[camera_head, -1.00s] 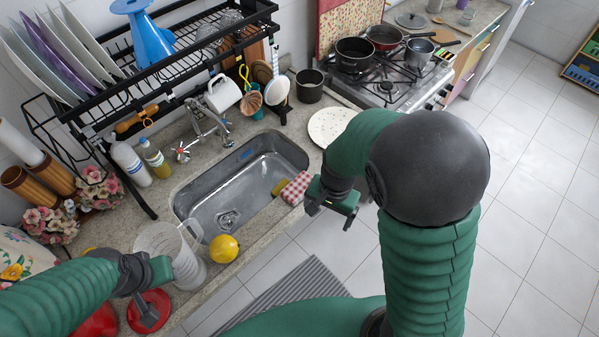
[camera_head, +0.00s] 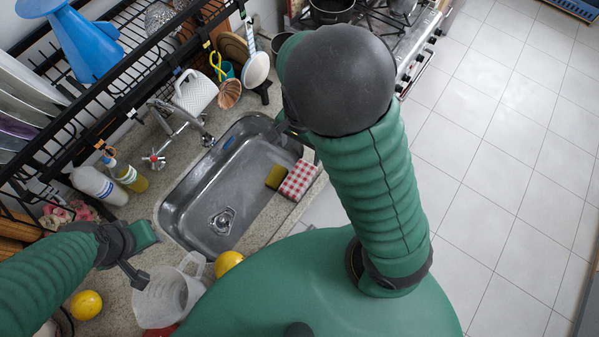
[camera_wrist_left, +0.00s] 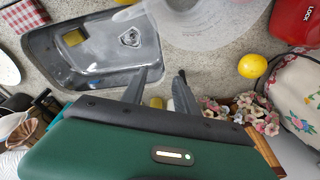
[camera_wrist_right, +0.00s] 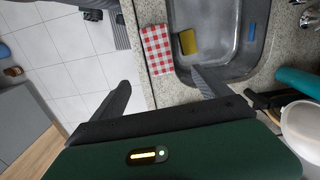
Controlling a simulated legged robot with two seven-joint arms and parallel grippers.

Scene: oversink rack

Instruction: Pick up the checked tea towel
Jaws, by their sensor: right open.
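In the right wrist view the towel (camera_wrist_right: 159,50) lies just beyond my open right gripper (camera_wrist_right: 160,86), apart from both fingers. In the head view my right gripper (camera_head: 290,128) is mostly hidden by its own arm, behind the towel. My left gripper (camera_head: 145,258) is open and empty near the clear jug; its spread fingers show in the left wrist view (camera_wrist_left: 162,84). The towel also shows at that view's upper left corner (camera_wrist_left: 22,14).
The steel sink (camera_head: 190,195) is open beside the towel. A clear plastic jug (camera_head: 168,297) and a yellow lemon-like ball (camera_head: 228,263) stand near my left arm. A black dish rack (camera_head: 105,140) overhangs the back. Tiled floor (camera_head: 500,180) is free at right.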

